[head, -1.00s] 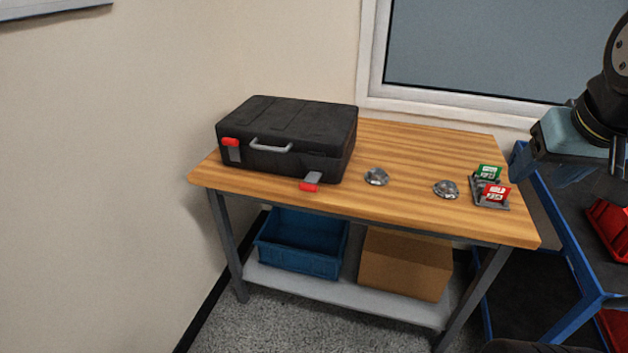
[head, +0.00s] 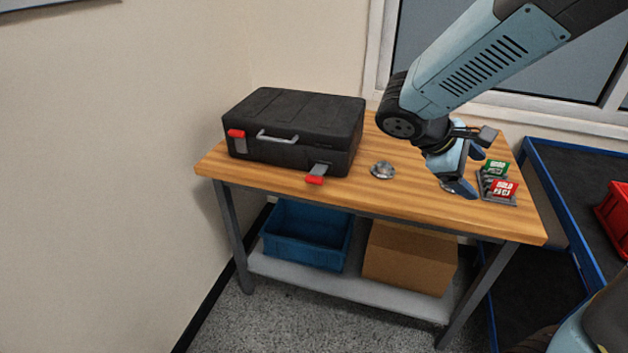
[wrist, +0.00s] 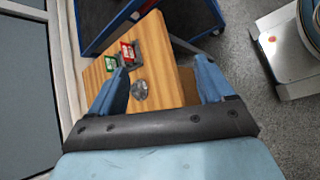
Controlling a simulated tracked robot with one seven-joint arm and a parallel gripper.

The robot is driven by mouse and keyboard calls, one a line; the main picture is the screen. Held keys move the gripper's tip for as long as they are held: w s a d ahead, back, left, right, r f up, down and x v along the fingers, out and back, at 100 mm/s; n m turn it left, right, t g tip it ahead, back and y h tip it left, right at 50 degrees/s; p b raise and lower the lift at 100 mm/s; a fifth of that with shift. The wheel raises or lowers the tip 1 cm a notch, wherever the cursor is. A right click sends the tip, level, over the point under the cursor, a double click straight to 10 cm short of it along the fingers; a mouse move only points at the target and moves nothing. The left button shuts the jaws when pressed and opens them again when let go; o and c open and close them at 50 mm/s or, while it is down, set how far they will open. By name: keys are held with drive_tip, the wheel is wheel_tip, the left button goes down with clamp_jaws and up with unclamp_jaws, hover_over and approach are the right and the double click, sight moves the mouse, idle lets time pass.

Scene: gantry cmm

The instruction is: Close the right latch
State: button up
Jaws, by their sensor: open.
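The black case (head: 295,125) stands shut on the left part of the wooden table, its grey handle (head: 277,137) facing front. The right latch (head: 318,172) hangs swung out from the case's front, its red tip low over the table edge. The left latch (head: 238,140) lies flat against the case front, red end up. My gripper (head: 465,185) is over the right part of the table, well to the right of the case, pointing down. In the wrist view my gripper (wrist: 165,85) has its two fingers wide apart with nothing held between them; the case is not in that view.
A round metal piece (head: 382,170) lies right of the case; another (wrist: 139,90) shows in the wrist view. A holder with green and red cards (head: 503,188) stands at the table's right. A blue cart (head: 560,190) is beyond. Table (head: 350,200) front is clear.

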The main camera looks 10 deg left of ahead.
drive_tip(key=w+a+f+n+t+h, duration=0.1)
drive_tip(key=w+a+f+n+t, duration=0.15)
drive_tip(key=a, duration=0.25)
drive_tip(key=w+a+f+n+t+h, duration=0.1)
drive_tip(key=w+a+f+n+t, duration=0.1)
drive_tip(key=a+n, duration=0.2)
drive_tip(key=n+t+y, duration=1)
drive_tip(key=n+t, duration=0.1)
drive_tip(key=n, duration=0.4)
approach(313, 182)
drive_tip(key=shift+g, duration=0.25)
drive_tip(key=w, duration=0.7)
drive_tip(key=w+d, duration=0.1)
drive_tip(key=w, duration=0.3)
drive_tip(key=shift+w+r, duration=0.15)
drive_tip(key=shift+a, duration=0.1)
drive_tip(key=c, duration=1.4)
